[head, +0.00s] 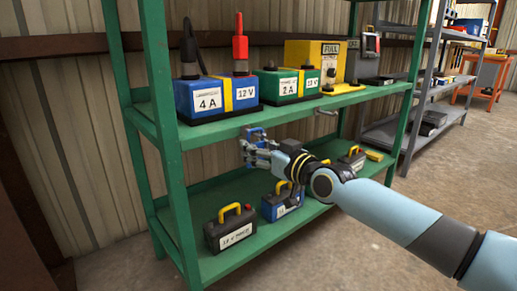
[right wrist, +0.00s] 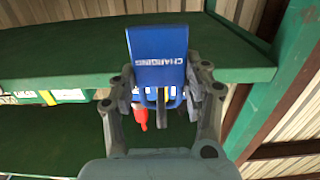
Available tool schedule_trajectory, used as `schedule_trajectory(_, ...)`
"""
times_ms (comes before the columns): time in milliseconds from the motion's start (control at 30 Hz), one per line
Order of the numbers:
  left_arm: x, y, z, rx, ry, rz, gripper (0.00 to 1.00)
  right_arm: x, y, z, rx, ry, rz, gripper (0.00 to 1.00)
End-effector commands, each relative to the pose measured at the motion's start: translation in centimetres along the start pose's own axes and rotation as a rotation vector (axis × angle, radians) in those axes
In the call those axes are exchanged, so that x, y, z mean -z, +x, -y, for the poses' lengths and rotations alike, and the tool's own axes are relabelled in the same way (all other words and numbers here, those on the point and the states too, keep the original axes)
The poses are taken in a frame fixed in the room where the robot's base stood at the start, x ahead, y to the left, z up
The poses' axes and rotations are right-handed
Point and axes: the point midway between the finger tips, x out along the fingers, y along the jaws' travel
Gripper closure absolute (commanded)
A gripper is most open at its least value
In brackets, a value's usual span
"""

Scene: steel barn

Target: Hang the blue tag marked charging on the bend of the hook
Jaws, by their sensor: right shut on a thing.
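The blue tag (right wrist: 158,75), lettered CHARGING, sits between the fingers of my right gripper (right wrist: 165,100) in the right wrist view, its lettering upside down there. In the head view the tag (head: 256,132) shows as a small blue patch at the front edge of the upper green shelf, and my right gripper (head: 257,150) is shut on it just below that edge. A small silver piece (head: 327,112) sticks out from the shelf edge to the right; I cannot tell for sure whether it is the hook. My left gripper is not in view.
The green rack's upper shelf (head: 215,131) carries a blue charger (head: 208,98), a green charger (head: 283,84) and a yellow box (head: 310,55). The lower shelf holds a black battery (head: 230,228), a blue battery (head: 280,203) and others. A grey rack stands at right.

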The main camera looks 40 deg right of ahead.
Motion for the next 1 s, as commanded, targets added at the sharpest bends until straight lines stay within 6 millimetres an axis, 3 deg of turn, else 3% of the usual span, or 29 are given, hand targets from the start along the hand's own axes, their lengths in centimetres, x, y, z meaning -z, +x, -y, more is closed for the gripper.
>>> schedule_trajectory(67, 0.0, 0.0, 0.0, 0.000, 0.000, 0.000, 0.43, 0.0, 0.0, 0.0, 0.000, 0.000, 0.000, 0.88)
schedule_trajectory(100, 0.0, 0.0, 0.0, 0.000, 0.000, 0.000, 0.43, 0.0, 0.0, 0.0, 0.000, 0.000, 0.000, 0.50)
schedule_trajectory(300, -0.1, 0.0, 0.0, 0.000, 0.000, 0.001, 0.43, 0.0, 0.0, 0.0, 0.000, 0.000, 0.000, 0.25)
schedule_trajectory(667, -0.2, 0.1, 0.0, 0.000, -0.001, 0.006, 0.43, 0.2, 0.0, 0.0, 0.002, -0.001, 0.000, 0.25)
schedule_trajectory(1000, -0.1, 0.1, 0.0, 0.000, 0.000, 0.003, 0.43, 3.3, -0.1, 0.0, 0.002, -0.006, -0.004, 0.25)
